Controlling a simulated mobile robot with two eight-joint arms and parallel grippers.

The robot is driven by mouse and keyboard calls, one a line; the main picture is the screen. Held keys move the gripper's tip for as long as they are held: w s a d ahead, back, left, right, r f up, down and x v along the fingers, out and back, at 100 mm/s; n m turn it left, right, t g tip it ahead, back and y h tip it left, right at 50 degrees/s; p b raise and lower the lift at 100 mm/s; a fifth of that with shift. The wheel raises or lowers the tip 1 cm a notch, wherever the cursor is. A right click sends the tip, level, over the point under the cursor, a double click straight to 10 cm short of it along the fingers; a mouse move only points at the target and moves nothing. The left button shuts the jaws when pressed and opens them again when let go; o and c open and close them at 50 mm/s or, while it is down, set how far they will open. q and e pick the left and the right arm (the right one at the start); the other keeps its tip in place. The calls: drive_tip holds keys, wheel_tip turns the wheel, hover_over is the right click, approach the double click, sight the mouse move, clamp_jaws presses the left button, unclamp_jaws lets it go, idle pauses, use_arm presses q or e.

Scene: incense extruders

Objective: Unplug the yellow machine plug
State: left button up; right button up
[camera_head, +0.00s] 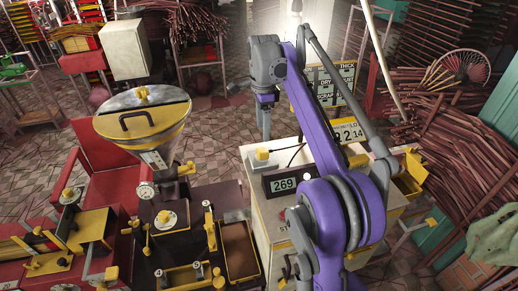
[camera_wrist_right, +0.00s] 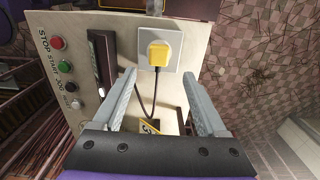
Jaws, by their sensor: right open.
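The yellow machine plug (camera_head: 262,154) sits in a pale socket plate (camera_head: 252,167) on top of the cream cabinet. In the right wrist view the plug (camera_wrist_right: 158,52) is seated in the white plate (camera_wrist_right: 146,62), and a dark cable (camera_wrist_right: 139,95) runs from it. My right gripper (camera_head: 265,135) points down above the plug, apart from it. In the right wrist view my gripper (camera_wrist_right: 159,78) is open and empty, with the plug ahead between the fingertips in the picture. My left gripper is not in view.
A black display box (camera_head: 290,182) reading 269 stands close beside the socket. Red, green and black buttons (camera_wrist_right: 65,67) line the cabinet panel. A yellow-and-steel hopper machine (camera_head: 142,115) stands at left. Bundled sticks (camera_head: 455,130) fill the right side.

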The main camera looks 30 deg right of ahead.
sight(263, 150)
drive_tip(key=shift+s, duration=0.25)
drive_tip(key=shift+w+f, duration=0.2)
drive_tip(key=shift+f, duration=0.35)
drive_tip(key=f+b, duration=0.1)
drive_tip(key=f, duration=0.2)
drive_tip(key=f+b, duration=0.1)
drive_tip(key=f, duration=0.2)
drive_tip(key=shift+s+f+b, duration=0.2)
drive_tip(key=shift+f+b, duration=0.1)
drive_tip(key=shift+f, duration=0.4)
drive_tip(key=shift+w+f, duration=0.15)
drive_tip(key=shift+f, duration=0.15)
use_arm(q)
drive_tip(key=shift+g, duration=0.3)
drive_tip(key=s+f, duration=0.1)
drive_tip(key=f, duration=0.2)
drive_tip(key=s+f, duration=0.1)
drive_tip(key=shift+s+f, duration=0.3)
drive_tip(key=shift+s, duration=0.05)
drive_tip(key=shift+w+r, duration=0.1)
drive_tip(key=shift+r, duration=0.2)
use_arm(e)
drive_tip(key=shift+r, duration=0.1)
